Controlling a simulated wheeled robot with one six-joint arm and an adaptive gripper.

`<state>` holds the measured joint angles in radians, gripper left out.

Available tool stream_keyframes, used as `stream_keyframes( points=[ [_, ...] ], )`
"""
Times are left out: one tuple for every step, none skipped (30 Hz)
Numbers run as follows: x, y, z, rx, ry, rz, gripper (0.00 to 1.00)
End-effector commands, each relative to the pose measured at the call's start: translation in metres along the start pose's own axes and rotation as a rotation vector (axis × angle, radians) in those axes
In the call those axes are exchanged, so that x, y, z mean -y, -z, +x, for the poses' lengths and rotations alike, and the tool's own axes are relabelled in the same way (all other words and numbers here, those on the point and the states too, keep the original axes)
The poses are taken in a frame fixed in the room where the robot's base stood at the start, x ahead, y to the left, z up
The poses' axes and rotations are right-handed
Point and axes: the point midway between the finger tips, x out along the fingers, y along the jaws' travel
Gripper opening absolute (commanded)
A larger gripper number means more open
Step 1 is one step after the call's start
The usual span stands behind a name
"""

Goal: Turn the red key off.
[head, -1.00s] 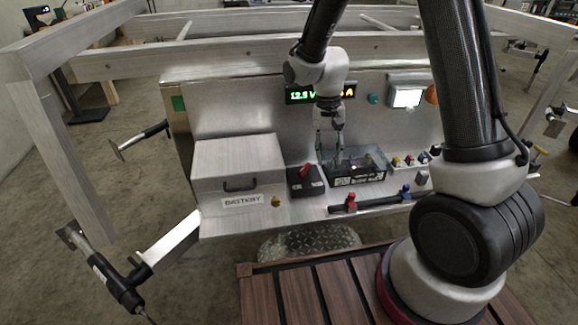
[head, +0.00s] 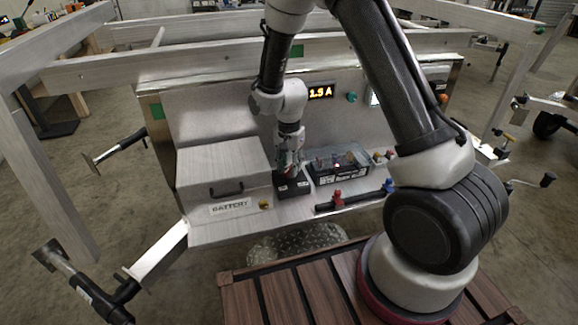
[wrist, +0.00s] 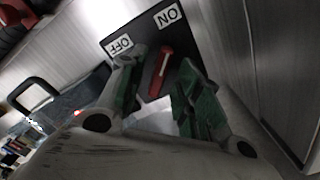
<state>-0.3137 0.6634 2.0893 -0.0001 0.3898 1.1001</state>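The red key (wrist: 161,72) sits on a black switch plate (wrist: 140,50) with white ON and OFF labels. In the wrist view its upper end lies nearer the ON label than the OFF label. My gripper (wrist: 160,78) is open, with one green-padded finger on each side of the key. I cannot tell whether either finger touches it. In the head view my gripper (head: 289,168) points down over the black switch box (head: 292,187), and it hides the key there.
A metal battery box (head: 222,175) stands close left of the switch box. A clear-lidded black case (head: 340,172) is close right. A bar with blue and red clamps (head: 338,198) lies in front. An upright metal panel with an orange display (head: 320,92) rises behind.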

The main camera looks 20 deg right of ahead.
Motion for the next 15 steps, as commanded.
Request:
stream_keyframes(
  points=[
    [0.0,0.0,0.0027,0.0,0.0,0.0,0.34],
    [0.0001,0.0,0.0036,0.0,0.0,0.0,0.34],
    [0.0002,0.0001,0.0043,0.0,0.001,0.0,0.34],
    [0.0003,0.0002,0.0046,-0.001,0.001,0.0,0.34],
    [0.0004,0.0002,0.0046,-0.001,0.001,-0.001,0.34],
    [0.0004,0.0002,0.0046,-0.001,0.002,-0.001,0.34],
    [0.0004,0.0002,0.0045,-0.001,0.002,-0.001,0.34],
    [0.0003,0.0001,0.0045,-0.001,0.001,-0.001,0.34],
    [0.0003,0.0001,0.0044,-0.001,0.001,-0.001,0.34],
    [0.0003,0.0002,0.0044,-0.001,0.001,-0.001,0.3],
    [0.0003,0.0001,0.0044,-0.001,0.001,-0.001,0.25],
    [0.0003,0.0001,0.0044,-0.001,0.001,-0.001,0.18],
    [0.0003,0.0001,0.0044,-0.001,0.001,-0.001,0.12],
    [0.0002,0.0001,0.0044,-0.001,0.001,-0.001,0.07],
    [0.0002,0.0001,0.0043,-0.001,0.001,-0.001,0.0]
  ],
)
